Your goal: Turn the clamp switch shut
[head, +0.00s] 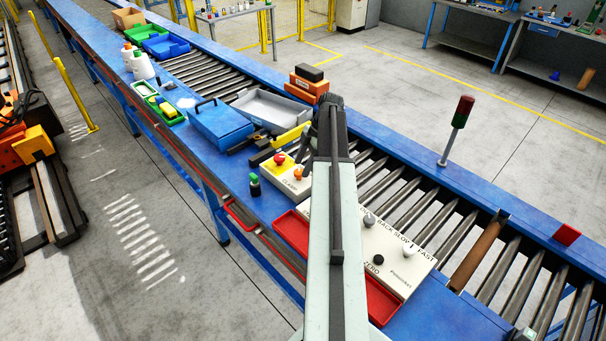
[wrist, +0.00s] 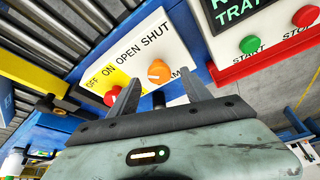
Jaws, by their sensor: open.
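The clamp switch is an orange knob (wrist: 158,72) on a white and yellow panel (wrist: 130,55) lettered OFF, ON, OPEN and SHUT. It also shows in the head view (head: 299,171), beside a red knob (head: 280,159). The red knob (wrist: 110,98) is partly behind my left finger in the wrist view. My gripper (wrist: 158,88) is open and empty, with the orange knob showing between its fingers. I cannot tell whether the fingers touch the panel or which way the knob points. In the head view my arm hides part of the panel's right side.
A panel with a green START button (wrist: 249,45) and a red STOP button (wrist: 305,16) is at the right. A dark bottle with a green cap (head: 254,186) stands before the clamp panel. A yellow block (head: 291,136) lies behind it. Red trays (head: 292,232) lie nearby.

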